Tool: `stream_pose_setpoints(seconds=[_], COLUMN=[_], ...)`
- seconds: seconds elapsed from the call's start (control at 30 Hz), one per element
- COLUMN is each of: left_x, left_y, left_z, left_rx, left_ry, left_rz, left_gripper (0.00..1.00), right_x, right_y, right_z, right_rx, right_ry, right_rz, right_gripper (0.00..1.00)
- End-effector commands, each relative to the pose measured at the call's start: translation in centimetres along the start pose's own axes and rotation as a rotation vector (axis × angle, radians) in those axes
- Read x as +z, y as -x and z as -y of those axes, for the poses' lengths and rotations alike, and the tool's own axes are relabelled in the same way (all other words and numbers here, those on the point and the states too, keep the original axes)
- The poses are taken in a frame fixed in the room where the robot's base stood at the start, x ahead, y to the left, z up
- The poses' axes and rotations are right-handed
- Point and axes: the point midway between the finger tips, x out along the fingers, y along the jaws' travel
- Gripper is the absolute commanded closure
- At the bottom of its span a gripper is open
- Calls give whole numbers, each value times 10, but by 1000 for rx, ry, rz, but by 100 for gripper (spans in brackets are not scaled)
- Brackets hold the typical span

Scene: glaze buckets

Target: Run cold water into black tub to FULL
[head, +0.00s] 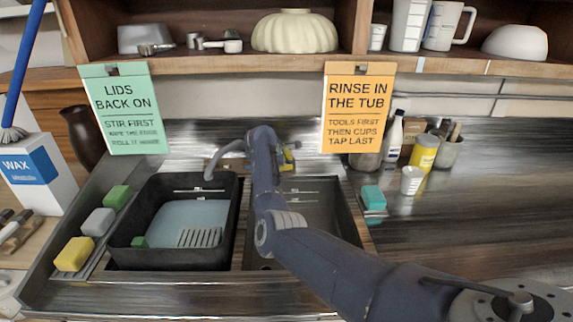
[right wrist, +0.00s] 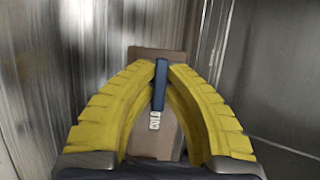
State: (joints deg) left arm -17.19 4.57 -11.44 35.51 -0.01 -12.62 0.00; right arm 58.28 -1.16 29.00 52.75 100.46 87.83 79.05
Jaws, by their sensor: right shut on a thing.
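The black tub (head: 117,243) sits in the left sink basin, with pale blue water (head: 190,215) in it. Small marks on its inner back wall are too small to read. The grey tap spout (head: 212,165) curves over the tub's back edge; I cannot make out a stream. My right gripper (head: 287,160) is behind the sink, right of the spout, partly hidden by my arm. In the right wrist view its yellow fingers (right wrist: 161,75) are shut on the blue cold tap lever (right wrist: 159,85), marked COLD. My left gripper is not in view.
The right basin (head: 315,205) looks empty under my right arm. Sponges (head: 98,221) line the left edge; a teal sponge (head: 373,197) lies right of the basins. Cups and bottles (head: 425,152) stand at the back right. Two signs (head: 357,108) hang below the shelf (head: 220,64).

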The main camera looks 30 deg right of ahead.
Motion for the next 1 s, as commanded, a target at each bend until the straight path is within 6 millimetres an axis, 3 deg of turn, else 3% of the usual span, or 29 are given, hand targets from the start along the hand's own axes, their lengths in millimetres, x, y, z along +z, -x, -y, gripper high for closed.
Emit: stream_pose_setpoints(seconds=[0.27, 1.0], left_x=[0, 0], left_y=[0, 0], left_z=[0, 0], left_rx=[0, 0], left_ry=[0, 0], left_rz=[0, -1], left_gripper=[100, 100], right_x=[0, 0], right_y=[-1, -1], right_z=[1, 0], right_rx=[27, 235], right_ry=[67, 569], right_rz=[0, 0], right_gripper=[100, 100])
